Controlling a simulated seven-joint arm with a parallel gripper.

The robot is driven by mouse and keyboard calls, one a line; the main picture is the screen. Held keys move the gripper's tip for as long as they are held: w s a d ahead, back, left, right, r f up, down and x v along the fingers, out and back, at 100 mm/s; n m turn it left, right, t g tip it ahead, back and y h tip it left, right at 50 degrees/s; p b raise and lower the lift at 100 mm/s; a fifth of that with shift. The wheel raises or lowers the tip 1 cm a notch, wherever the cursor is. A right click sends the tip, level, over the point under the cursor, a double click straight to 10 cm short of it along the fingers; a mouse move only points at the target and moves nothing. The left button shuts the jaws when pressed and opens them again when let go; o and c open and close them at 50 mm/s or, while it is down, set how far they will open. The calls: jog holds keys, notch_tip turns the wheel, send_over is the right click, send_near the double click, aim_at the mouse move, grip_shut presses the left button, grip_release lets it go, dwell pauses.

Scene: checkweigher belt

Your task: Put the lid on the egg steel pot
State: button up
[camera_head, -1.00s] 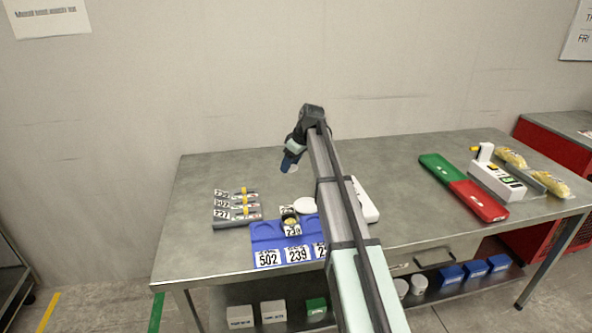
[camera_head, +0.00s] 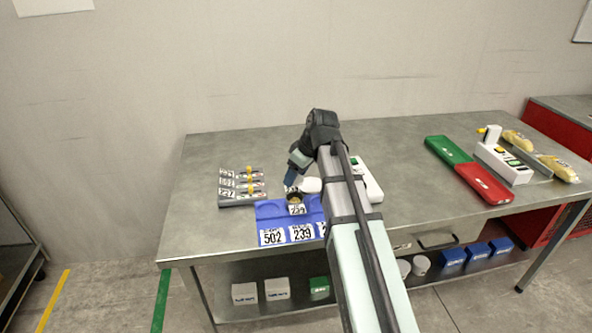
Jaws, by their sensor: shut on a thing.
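A small dark pot (camera_head: 296,198) with yellowish-brown contents stands at the back of the blue tray (camera_head: 268,211), behind the 239 label. A small 239 tag (camera_head: 297,209) is at its front. My gripper (camera_head: 291,185) points down just above and behind the pot, shut on a small pale thing that looks like the lid. The lid is too small and too hidden here to tell whether it touches the pot. A white round thing (camera_head: 311,185) lies on the table right behind the pot, partly covered by my arm.
A grey rack (camera_head: 241,201) with several tagged slots stands left of the tray. My arm hides the tray's right end. A white device (camera_head: 368,180) lies right of my arm. Green (camera_head: 448,150) and red (camera_head: 485,184) trays are far right. The table's back left is clear.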

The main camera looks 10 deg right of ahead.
jog(key=shift+f, duration=2.95)
jog(key=shift+f, duration=0.15)
jog(key=o, duration=1.1)
jog(key=shift+o, duration=0.7)
jog(key=shift+r, duration=3.5)
